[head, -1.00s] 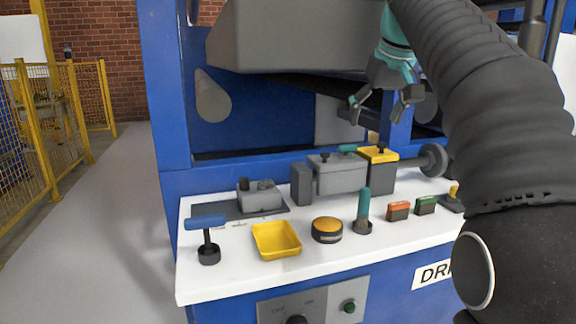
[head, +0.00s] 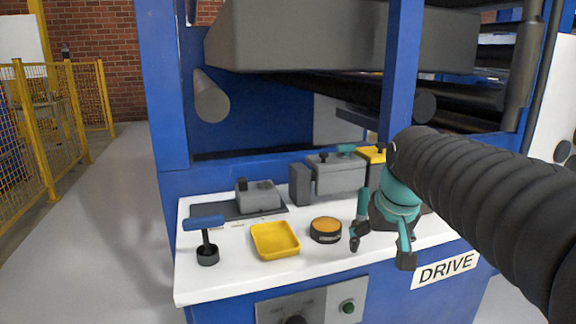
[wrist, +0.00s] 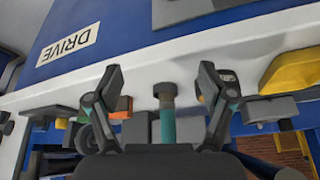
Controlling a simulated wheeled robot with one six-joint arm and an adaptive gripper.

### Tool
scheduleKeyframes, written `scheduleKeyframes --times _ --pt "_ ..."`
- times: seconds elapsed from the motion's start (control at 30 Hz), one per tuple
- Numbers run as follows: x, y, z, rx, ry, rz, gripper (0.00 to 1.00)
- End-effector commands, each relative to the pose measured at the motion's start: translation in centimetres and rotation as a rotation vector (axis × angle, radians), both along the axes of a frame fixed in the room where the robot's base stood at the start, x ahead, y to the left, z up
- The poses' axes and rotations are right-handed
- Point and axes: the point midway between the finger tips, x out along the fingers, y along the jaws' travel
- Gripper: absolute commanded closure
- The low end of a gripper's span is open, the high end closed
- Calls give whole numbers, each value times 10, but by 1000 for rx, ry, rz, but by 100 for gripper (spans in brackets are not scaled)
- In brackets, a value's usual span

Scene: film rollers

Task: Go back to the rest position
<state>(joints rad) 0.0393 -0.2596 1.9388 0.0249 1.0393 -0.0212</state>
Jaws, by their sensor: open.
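My gripper (head: 381,250) is open, with its fingers apart and nothing between them, above the front right part of the white bench top (head: 220,282) in the head view. In the wrist view my gripper (wrist: 157,88) also shows open, and a teal upright handle (wrist: 167,122) stands beyond the gap between the fingers. In the head view that teal handle (head: 362,205) is partly hidden beside my gripper. My arm comes in from the right and hides the right end of the bench.
On the bench are a yellow tray (head: 275,240), an orange-topped round button (head: 325,229), a blue-handled tool (head: 205,240) and grey blocks (head: 340,174). A blue machine frame (head: 402,70) and rollers stand behind. The floor (head: 110,220) at left is clear, beside a yellow fence (head: 75,95).

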Motion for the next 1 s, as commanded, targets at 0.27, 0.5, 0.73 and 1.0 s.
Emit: scheduleKeyframes --times 0.27,0.5,0.73,1.0 --pt "-107 6 -82 -11 2 0 19" --pt "-168 9 -115 -17 -12 14 19" --pt "-174 11 -102 -17 -68 21 19" --pt "-174 11 -102 -17 -68 23 19"
